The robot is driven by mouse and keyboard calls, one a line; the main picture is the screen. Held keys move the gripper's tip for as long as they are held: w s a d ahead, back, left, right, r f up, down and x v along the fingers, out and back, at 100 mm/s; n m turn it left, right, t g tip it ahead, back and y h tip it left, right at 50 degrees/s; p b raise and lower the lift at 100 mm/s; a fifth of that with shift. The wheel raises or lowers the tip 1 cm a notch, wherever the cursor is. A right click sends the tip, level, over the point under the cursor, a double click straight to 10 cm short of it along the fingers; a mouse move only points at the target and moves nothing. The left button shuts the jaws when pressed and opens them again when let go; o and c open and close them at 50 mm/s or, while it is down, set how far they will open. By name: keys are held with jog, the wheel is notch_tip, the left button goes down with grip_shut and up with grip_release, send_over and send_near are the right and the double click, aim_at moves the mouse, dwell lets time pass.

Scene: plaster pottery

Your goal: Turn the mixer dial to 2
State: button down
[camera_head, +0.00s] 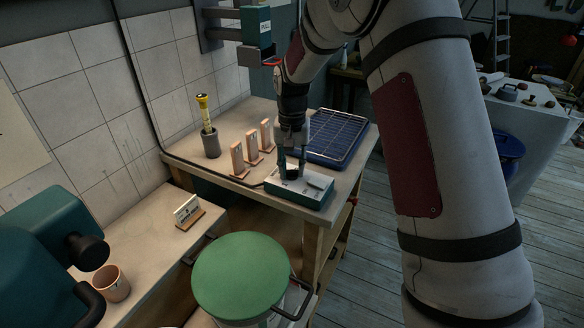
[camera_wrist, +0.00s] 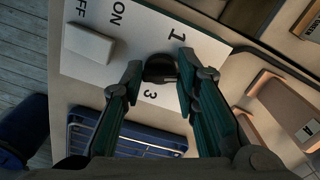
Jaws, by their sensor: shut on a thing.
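The mixer control box (camera_head: 312,199) is a teal box with a white top, standing near the front corner of the wooden bench. In the wrist view its white face (camera_wrist: 88,75) shows ON, part of OFF, 1 and 3; no 2 is visible. The dark round dial (camera_wrist: 160,72) sits beside the 1 and 3. My gripper (camera_wrist: 160,64) is shut on the dial, one finger on each side. In the head view my gripper (camera_head: 292,170) points down onto the box. The dial's pointer cannot be made out.
A blue tray with a wire rack (camera_head: 335,137) lies behind the box. Several small wooden stands (camera_head: 237,159) and a grey cup with a yellow-topped tool (camera_head: 211,145) are to the left. A green-lidded bucket (camera_head: 240,277) stands in front. A pale switch (camera_wrist: 88,43) is on the box.

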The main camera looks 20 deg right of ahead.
aim_at(291, 171)
jog(key=shift+m, duration=2.2)
jog(key=shift+w, duration=0.1)
jog(key=c, duration=1.2)
grip_release()
jog(key=shift+c, duration=0.2)
notch_tip(291, 171, up, 12)
